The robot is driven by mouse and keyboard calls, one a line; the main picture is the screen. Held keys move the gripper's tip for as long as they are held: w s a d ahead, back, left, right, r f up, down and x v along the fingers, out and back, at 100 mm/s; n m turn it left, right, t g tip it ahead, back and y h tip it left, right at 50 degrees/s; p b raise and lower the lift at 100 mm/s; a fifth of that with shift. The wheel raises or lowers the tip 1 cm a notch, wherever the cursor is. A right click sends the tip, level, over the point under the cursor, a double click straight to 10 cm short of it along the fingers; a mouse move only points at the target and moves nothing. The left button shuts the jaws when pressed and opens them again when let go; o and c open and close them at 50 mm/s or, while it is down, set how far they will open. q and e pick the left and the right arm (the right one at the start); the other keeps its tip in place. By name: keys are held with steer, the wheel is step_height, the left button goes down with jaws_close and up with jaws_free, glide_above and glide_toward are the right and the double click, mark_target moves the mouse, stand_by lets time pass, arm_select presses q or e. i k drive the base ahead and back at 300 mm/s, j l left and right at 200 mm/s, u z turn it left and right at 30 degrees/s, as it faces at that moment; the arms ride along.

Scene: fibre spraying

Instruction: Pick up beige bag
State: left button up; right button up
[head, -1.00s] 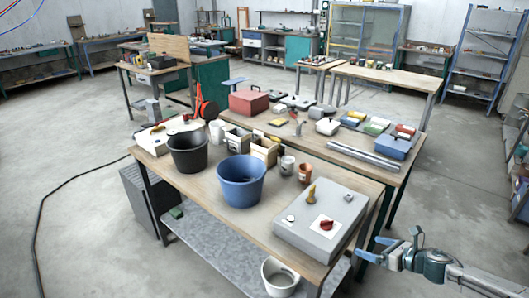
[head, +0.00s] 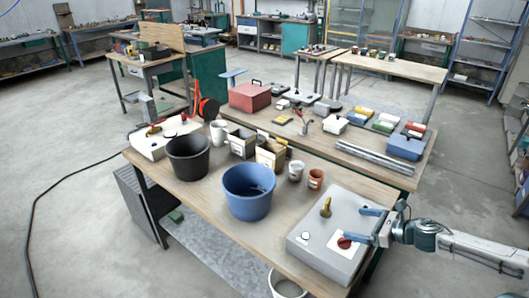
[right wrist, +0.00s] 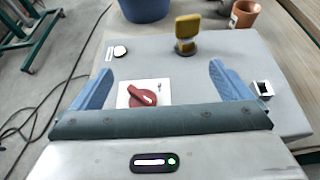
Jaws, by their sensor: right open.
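A beige open-topped container (head: 270,153), which looks like the beige bag, stands upright on the wooden workbench behind the blue bucket. A similar, darker-fronted container (head: 242,144) stands just left of it. My right gripper (head: 355,225) is over the grey control box at the bench's right end, apart from the bag and to its right. Its two blue fingers are spread with nothing between them; they also show in the right wrist view (right wrist: 160,72), above the red knob. The bag is not identifiable in the right wrist view. My left gripper is not in view.
The grey control box (head: 318,248) carries a yellow knob (head: 325,207) and a red knob (right wrist: 143,94). A blue bucket (head: 248,192), a black bucket (head: 188,158), a white cup (head: 296,171) and a brown cup (head: 315,179) stand around the bag. Metal bars (head: 375,158) lie behind.

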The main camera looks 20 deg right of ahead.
mark_target(269, 153)
steer(key=i, duration=1.5)
